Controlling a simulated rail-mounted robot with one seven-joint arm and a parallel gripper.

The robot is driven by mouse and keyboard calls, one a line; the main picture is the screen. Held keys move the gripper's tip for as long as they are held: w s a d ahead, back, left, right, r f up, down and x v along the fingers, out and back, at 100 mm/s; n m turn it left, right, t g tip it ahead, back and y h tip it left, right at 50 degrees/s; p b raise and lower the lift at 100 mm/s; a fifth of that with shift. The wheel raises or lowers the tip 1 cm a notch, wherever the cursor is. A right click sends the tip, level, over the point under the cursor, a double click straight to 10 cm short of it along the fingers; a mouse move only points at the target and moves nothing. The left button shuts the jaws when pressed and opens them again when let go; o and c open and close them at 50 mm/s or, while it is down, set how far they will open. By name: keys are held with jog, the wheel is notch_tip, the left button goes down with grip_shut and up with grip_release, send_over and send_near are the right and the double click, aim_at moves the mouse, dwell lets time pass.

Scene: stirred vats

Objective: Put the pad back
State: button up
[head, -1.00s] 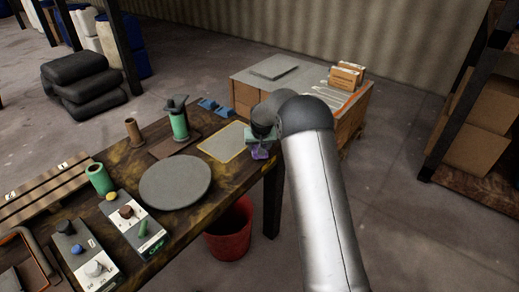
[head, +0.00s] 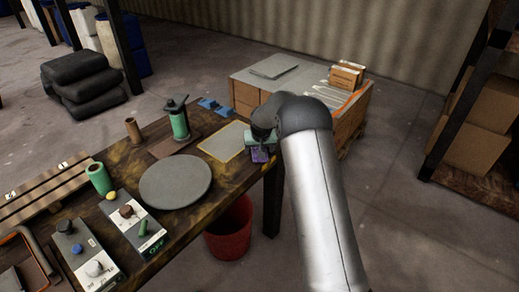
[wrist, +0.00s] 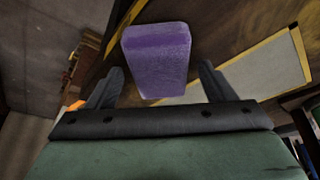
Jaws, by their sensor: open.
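The pad looks like a purple block (wrist: 158,58). In the wrist view it stands between my gripper's two dark fingers, with a narrow gap seeming to show on each side. My gripper (wrist: 160,82) is open. In the head view a small purple patch of the pad (head: 260,156) shows just below my gripper (head: 262,146), at the right end of the work table (head: 215,195). The arm hides most of this spot. A grey rectangle with a yellow border (head: 223,141) lies on the table just left of the gripper; its surface looks empty.
A round grey disc (head: 175,180), control boxes (head: 137,220), a green hand tool (head: 179,122) and small blue pieces (head: 215,106) are on the table to the left. A crate-like bench (head: 250,92) with small boxes (head: 346,74) stands behind. A red bucket (head: 229,235) is below the table edge.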

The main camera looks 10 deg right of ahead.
jog(key=s+r, duration=1.2)
jog(key=r, duration=0.2)
jog(key=s+g, duration=0.4)
jog(key=s, duration=3.2)
jog(key=shift+s+r+n+b, duration=0.15)
jog(key=shift+s+n+b, duration=0.15)
jog(key=shift+n, duration=0.1)
jog(key=shift+a, duration=0.1)
